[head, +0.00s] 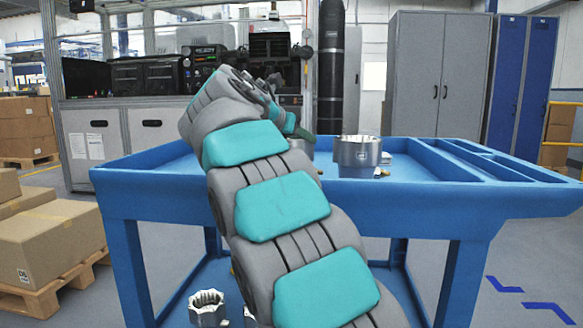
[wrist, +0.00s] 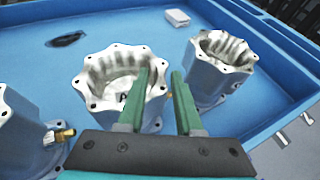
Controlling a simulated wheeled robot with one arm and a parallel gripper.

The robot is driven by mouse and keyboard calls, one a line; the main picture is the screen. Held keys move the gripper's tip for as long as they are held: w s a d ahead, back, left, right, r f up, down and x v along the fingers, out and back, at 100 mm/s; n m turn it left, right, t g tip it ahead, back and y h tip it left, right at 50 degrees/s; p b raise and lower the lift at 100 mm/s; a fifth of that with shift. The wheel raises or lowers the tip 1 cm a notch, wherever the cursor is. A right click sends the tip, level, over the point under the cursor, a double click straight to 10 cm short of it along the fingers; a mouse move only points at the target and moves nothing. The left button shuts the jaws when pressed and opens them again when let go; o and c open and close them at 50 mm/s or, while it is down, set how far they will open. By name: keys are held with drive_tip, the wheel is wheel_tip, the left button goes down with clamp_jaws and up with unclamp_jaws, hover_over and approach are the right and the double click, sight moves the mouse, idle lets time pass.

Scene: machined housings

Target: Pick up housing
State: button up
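Silver machined housings with scalloped, bolt-holed rims stand upright in the blue cart's top tray. In the wrist view one housing (wrist: 100,82) is at the centre, one (wrist: 218,75) is to the right, and one (wrist: 18,135) is cut off at the left edge. In the head view one housing (head: 358,153) shows plainly right of my arm; the others are mostly hidden. My gripper (wrist: 161,72) is open, with nothing between its green fingers. The left finger overlaps the centre housing's right rim in the picture; contact cannot be told. The right finger is in front of the gap beside the right housing.
The blue cart (head: 440,215) has raised tray edges and narrow compartments at its right. A small white box (wrist: 177,18) and a dark object (wrist: 67,38) lie in the tray. Another housing (head: 208,308) stands on the lower shelf. Cardboard boxes (head: 50,232) are at the left.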

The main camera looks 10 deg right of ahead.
clamp_jaws()
drive_tip(key=shift+f, duration=0.1)
idle(0.8)
